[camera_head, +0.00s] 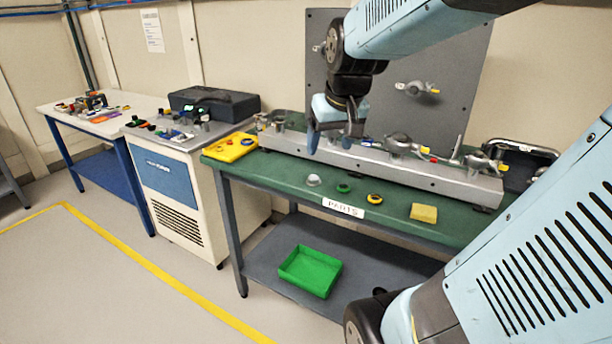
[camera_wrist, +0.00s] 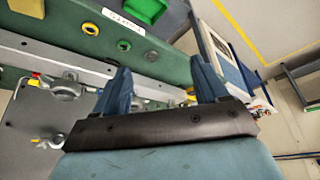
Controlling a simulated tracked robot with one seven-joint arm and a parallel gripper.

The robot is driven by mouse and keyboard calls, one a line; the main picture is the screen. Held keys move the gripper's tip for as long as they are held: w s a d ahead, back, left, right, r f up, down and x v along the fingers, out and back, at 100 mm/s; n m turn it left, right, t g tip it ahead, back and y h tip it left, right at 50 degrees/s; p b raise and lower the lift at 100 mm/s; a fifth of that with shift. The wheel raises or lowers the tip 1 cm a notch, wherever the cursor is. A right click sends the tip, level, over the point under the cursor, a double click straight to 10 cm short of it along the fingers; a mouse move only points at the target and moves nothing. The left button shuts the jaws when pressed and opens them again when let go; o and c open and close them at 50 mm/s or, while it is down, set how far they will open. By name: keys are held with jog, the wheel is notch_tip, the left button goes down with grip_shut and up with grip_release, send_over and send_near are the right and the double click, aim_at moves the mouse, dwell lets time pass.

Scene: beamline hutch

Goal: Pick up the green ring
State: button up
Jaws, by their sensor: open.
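The green ring (camera_head: 344,188) lies flat on the green bench top near its front edge, between a pale dome-shaped part (camera_head: 314,180) on its left and a yellow ring (camera_head: 375,199) on its right. In the wrist view the green ring (camera_wrist: 124,45) lies beyond my fingers, on the left finger's side. My gripper (camera_head: 331,141) is open and empty. It hangs above the metal rail at the back of the bench, behind and above the ring and apart from it. The wrist view shows both spread fingers (camera_wrist: 158,72) with nothing held between them.
A long metal rail (camera_head: 440,182) with clamps and fittings runs along the bench behind the ring. A yellow block (camera_head: 424,213) lies to the right and a yellow tray (camera_head: 231,147) to the left. A green bin (camera_head: 310,271) sits on the lower shelf. A grey panel stands behind.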

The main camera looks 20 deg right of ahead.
jog(key=w+d+f, duration=0.4)
jog(key=w+d, duration=0.2)
jog(key=m+g, duration=0.1)
send_near(344, 186)
jog(key=x, duration=0.3)
jog(key=shift+w+r, duration=0.15)
jog(key=shift+w, duration=0.1)
jog(key=shift+s+x, duration=0.15)
jog(key=shift+x, duration=1.15)
jog(key=shift+s+x, duration=0.1)
jog(key=shift+x, duration=1.2)
jog(key=shift+a, duration=0.1)
jog(key=c, duration=1.1)
